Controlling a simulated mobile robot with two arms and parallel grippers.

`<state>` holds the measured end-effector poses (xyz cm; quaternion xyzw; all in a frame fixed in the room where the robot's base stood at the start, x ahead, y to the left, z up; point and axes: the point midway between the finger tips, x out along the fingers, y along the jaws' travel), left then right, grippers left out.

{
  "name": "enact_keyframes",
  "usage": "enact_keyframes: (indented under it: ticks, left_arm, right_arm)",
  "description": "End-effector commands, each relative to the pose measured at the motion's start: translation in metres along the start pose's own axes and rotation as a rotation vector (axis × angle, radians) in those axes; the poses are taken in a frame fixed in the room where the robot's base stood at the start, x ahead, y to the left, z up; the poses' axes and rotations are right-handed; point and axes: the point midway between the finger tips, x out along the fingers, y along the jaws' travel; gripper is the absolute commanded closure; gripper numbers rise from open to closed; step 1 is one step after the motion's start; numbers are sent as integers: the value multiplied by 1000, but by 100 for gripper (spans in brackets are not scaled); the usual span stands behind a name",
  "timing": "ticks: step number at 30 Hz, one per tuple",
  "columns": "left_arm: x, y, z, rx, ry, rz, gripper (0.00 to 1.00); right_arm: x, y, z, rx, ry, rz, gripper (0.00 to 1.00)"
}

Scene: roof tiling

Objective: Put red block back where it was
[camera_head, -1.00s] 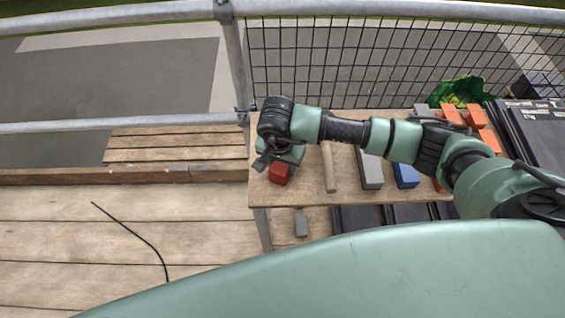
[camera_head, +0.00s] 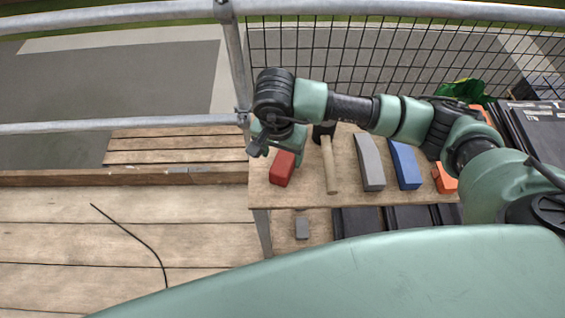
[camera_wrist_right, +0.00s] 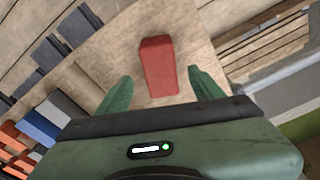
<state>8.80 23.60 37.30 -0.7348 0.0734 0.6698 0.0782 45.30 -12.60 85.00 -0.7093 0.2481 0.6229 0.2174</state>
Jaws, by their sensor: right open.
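The red block (camera_head: 282,168) lies on the left end of the wooden table (camera_head: 262,198). My right gripper (camera_head: 275,148) is just behind and above the block in the head view. In the right wrist view the red block (camera_wrist_right: 159,66) lies on the wood ahead of my right gripper (camera_wrist_right: 160,92), between the lines of its two spread fingers. The fingers are open, with a gap on each side of the block. My left gripper is not in view.
To the right of the block lie a hammer (camera_head: 329,165), a grey block (camera_head: 369,162), a blue block (camera_head: 405,165) and an orange piece (camera_head: 444,179). A small grey piece (camera_head: 302,228) lies lower down. A metal railing post (camera_head: 238,70) stands behind the table's left end.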

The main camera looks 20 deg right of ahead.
Motion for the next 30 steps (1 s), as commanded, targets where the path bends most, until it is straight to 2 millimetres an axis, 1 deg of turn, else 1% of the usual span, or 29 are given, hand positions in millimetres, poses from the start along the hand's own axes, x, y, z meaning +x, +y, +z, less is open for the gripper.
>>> enact_keyframes:
  ticks: [1,3,6,10,14,30]
  left_arm:
    - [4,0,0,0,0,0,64]
    - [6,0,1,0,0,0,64]
    - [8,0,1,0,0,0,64]
    - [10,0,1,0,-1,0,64]
    - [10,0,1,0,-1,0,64]
    - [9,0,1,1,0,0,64]
  right_arm:
    - [-10,-1,-1,-2,3,-4,33]
    - [-22,-1,-1,-1,3,-4,33]
    - [-36,-1,-1,0,2,-3,33]
    - [-47,0,0,1,1,-2,33]
    - [-50,0,0,0,0,1,33]
    - [-50,0,0,0,-1,0,33]
